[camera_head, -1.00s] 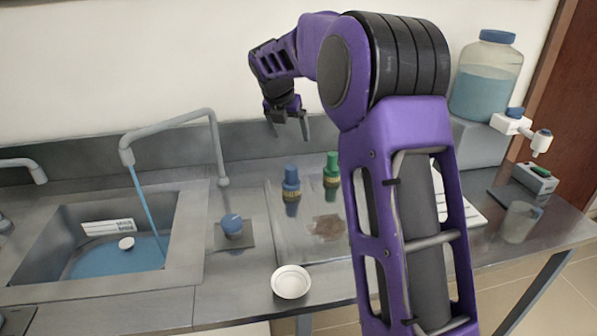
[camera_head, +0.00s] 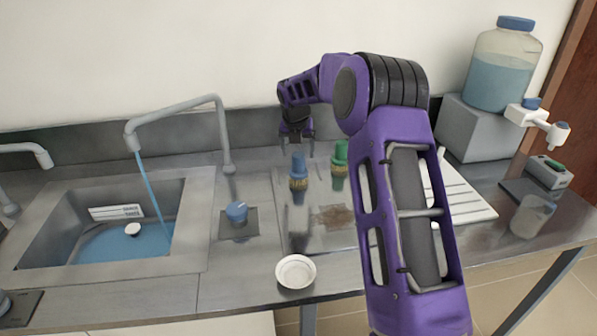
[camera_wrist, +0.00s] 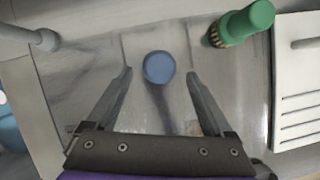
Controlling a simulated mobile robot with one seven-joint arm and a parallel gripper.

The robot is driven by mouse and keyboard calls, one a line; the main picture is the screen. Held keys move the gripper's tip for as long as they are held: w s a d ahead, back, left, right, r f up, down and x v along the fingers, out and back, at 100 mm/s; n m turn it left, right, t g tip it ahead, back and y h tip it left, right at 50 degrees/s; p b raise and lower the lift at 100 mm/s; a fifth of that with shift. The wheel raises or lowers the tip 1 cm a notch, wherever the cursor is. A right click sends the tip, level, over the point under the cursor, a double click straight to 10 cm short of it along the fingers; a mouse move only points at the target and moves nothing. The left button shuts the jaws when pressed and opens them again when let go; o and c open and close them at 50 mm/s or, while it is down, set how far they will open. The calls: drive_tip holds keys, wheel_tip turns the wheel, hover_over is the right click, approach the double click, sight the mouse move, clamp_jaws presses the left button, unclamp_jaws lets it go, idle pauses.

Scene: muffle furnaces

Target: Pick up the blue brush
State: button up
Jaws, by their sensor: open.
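The blue brush (camera_head: 298,168) stands upright on the steel counter, blue handle up and tan bristles down. In the wrist view its round blue top (camera_wrist: 158,67) lies between the two open fingers, seen from above and touching neither. My gripper (camera_head: 296,147) is open and empty, above and just behind the brush in the head view; it also shows in the wrist view (camera_wrist: 159,75). How far the fingertips are above the handle I cannot tell exactly.
A green brush (camera_head: 340,158) stands close to the right, also in the wrist view (camera_wrist: 241,24). A white ribbed rack (camera_head: 462,205) lies further right. A faucet (camera_head: 225,130) and sink are left. A white dish (camera_head: 295,272) and a blue-topped item (camera_head: 236,212) are nearer.

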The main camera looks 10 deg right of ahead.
sight(298, 155)
drive_tip(key=shift+x, duration=2.75)
clamp_jaws()
